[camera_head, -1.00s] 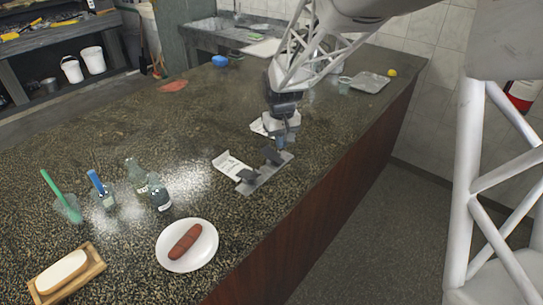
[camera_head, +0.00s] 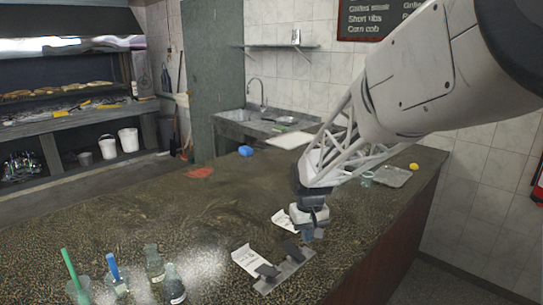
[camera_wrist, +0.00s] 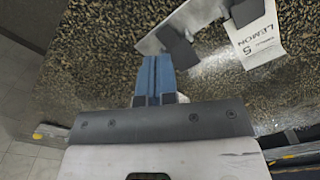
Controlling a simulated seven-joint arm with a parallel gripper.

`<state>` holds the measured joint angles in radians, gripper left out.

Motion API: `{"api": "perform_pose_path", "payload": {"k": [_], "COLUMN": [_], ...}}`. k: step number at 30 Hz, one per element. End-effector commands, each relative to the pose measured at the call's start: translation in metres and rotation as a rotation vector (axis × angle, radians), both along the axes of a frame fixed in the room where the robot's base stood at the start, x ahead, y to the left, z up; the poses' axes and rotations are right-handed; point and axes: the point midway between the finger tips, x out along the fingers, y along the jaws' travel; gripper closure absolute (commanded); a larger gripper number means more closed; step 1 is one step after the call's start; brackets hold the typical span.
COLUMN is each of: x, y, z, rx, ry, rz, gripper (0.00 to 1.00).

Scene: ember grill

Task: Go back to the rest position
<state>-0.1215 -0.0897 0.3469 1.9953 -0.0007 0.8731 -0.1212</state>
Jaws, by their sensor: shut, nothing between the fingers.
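My gripper (camera_head: 312,236) is at the far end of a grey metal plate with dark blocks (camera_head: 285,270) on the speckled counter. In the wrist view, my blue fingers (camera_wrist: 153,75) are together with nothing between them, and the metal plate (camera_wrist: 190,22) lies just beyond their tips. I cannot tell whether the fingertips touch it. A white card (camera_head: 257,262) lies left of the plate. A second white card (camera_head: 284,219) lies behind, partly hidden by my gripper.
Small bottles (camera_head: 174,284) and cups with a green and a blue tool (camera_head: 115,275) stand at the front left. A blue item (camera_head: 245,151), a red flat item (camera_head: 199,172), a tray (camera_head: 391,176) and a yellow item (camera_head: 413,166) lie farther back. The middle counter is clear.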

Motion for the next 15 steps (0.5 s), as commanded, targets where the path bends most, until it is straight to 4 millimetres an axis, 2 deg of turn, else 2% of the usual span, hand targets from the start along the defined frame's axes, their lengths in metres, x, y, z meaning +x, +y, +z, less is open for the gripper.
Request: {"api": "perform_pose_path", "payload": {"k": [5,15], "x": [-0.032,-0.11], "y": [-0.012,-0.037], "z": [0.026,0.068], "rx": [0.003,0.008], "ry": [-0.025,-0.079], "rz": [-0.026,-0.091], "gripper": [1.0,1.0]}}
